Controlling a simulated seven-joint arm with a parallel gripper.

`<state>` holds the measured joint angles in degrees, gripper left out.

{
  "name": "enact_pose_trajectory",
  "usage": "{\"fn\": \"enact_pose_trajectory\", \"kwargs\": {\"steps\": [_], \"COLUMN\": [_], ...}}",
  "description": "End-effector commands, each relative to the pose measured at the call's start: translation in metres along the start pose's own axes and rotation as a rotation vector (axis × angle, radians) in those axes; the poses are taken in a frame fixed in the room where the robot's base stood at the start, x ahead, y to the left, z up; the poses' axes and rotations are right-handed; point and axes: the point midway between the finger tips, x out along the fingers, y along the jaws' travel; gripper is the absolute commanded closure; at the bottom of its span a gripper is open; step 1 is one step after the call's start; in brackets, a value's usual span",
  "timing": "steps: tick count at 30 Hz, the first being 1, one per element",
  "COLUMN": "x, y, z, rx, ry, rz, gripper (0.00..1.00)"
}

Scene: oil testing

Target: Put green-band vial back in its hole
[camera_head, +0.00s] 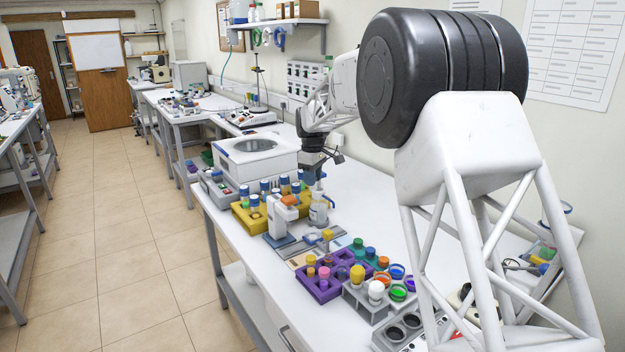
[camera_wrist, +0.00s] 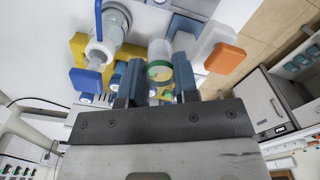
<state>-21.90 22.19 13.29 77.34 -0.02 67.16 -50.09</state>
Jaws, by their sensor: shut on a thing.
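My gripper (camera_wrist: 157,84) is shut on the green-band vial (camera_wrist: 160,70), a clear pale vial with a green ring, held between the two dark blue fingers in the wrist view. In the head view my gripper (camera_head: 312,180) is above the bench, behind and right of the yellow rack (camera_head: 242,221). The vial cannot be made out there. The yellow rack holds several blue-capped vials. Part of a yellow block (camera_wrist: 88,50) shows left of the vial in the wrist view. I cannot see which hole is empty.
A white device with an orange top (camera_head: 285,212) stands beside the rack, and a clear bottle (camera_head: 318,212) stands below my gripper. A white bath (camera_head: 255,155) is behind. Purple racks (camera_head: 318,287) with coloured caps are nearer. The bench's right side (camera_head: 370,218) is clear.

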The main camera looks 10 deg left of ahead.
Motion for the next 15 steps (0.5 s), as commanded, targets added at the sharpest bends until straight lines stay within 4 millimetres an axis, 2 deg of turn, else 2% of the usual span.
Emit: {"fn": "enact_pose_trajectory", "kwargs": {"steps": [15], "x": [0.0055], "y": [-0.0008], "z": [0.0058], "rx": [0.001], "ry": [0.0], "rz": [0.0], "gripper": [0.98]}}
